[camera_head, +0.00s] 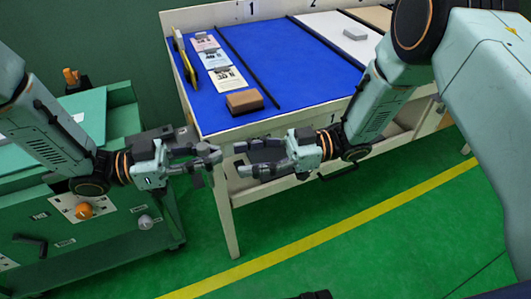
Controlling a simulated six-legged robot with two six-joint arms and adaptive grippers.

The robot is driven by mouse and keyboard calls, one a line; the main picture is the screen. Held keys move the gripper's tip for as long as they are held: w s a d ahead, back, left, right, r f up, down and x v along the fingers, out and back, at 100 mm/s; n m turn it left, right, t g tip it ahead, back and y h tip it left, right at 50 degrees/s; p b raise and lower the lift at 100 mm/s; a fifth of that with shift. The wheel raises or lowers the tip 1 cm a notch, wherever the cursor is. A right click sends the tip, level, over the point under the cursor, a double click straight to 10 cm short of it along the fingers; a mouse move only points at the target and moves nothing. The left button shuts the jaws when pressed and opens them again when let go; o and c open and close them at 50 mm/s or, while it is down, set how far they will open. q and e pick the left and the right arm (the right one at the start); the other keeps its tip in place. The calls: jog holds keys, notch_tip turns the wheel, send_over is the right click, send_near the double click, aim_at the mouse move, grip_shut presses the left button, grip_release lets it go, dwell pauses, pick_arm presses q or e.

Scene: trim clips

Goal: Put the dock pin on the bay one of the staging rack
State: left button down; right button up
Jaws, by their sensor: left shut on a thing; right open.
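The staging rack (290,75) stands in the centre. Its bay one is the blue surface under the number 1 at the back; a 1 also marks the front edge. My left gripper (213,153) is in front of the rack's near left corner, below the top. It is shut on a small grey thing, probably the dock pin, mostly hidden by the fingers. My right gripper (240,159) is open, facing the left gripper's tips a short way to their right. I cannot tell whether its fingers touch the held thing.
On the blue surface lie several printed cards (220,69) in a row and a brown block (244,101). A grey block (355,34) lies on the white bay two. A green machine (85,220) with orange knobs stands at left. Bay one's middle is clear.

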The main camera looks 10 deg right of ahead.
jog(key=a, duration=0.8)
jog(key=shift+s+a, duration=0.15)
jog(key=shift+s, duration=0.2)
grip_shut()
pick_arm(q)
jog(key=c, duration=1.1)
grip_release()
jog(key=shift+c, duration=0.2)
